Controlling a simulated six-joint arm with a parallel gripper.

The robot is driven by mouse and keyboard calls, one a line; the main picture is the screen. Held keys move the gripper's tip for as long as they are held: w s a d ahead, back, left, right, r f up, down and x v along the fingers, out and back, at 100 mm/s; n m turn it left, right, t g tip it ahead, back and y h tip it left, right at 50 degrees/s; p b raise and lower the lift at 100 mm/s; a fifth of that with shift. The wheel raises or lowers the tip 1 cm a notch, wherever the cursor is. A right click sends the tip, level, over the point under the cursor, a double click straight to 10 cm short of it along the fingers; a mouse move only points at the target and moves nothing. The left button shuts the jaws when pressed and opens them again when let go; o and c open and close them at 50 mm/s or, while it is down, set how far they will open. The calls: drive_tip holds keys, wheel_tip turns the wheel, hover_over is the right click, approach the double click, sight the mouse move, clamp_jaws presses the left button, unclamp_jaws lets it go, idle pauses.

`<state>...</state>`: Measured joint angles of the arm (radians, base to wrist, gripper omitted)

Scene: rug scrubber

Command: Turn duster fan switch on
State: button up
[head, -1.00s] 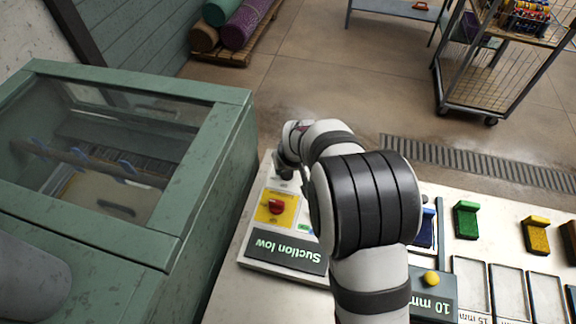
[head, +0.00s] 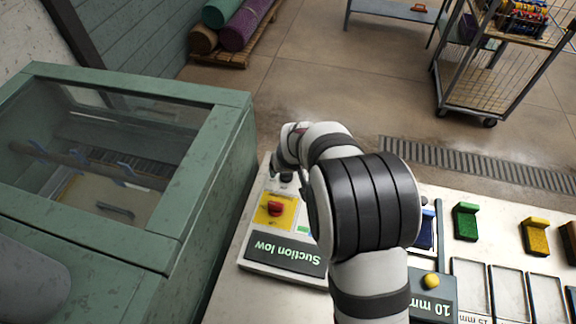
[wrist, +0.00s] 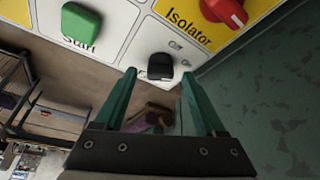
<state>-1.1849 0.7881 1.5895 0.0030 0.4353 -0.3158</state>
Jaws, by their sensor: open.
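A small black switch knob (wrist: 160,67) with an "Off" label beside it sits on the white panel in the wrist view. It also shows on the control box in the head view (head: 286,177). No duster fan name is readable by it. My gripper (wrist: 158,84) is open, with its two green fingers apart and the knob in the gap between their tips. I cannot tell whether they touch it. In the head view my wrist hides part of the panel.
A red isolator knob (wrist: 226,12) on a yellow plate and a green Start button (wrist: 80,22) flank the switch. The green machine housing (head: 150,248) stands close on the left. Coloured scrub blocks (head: 466,220) lie on the bench to the right.

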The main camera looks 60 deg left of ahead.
drive_tip(key=v, duration=1.5)
drive_tip(key=shift+d+r, duration=0.2)
drive_tip(key=shift+r, duration=0.05)
drive_tip(key=shift+s, duration=0.1)
drive_tip(key=w+d+r+m+h, duration=0.15)
drive_tip(key=d+m, duration=0.25)
drive_tip(key=d, duration=0.5)
drive_tip(key=w+d+r+m, duration=0.1)
drive_tip(key=w+d+m, duration=0.2)
drive_tip(key=d, duration=0.6)
drive_tip(key=w+d+r+m+h, duration=0.15)
drive_tip(key=d+m, duration=0.25)
drive_tip(key=d, duration=0.6)
drive_tip(key=s+d+f+m+g, duration=0.1)
drive_tip(key=s+d+f+m, duration=0.1)
drive_tip(key=s+d+m, duration=0.7)
drive_tip(key=s+d, duration=0.1)
drive_tip(key=d, duration=0.2)
drive_tip(key=shift+s+d+f+y, duration=0.3)
drive_tip(key=shift+s+d+f, duration=0.05)
drive_tip(key=shift+s, duration=0.05)
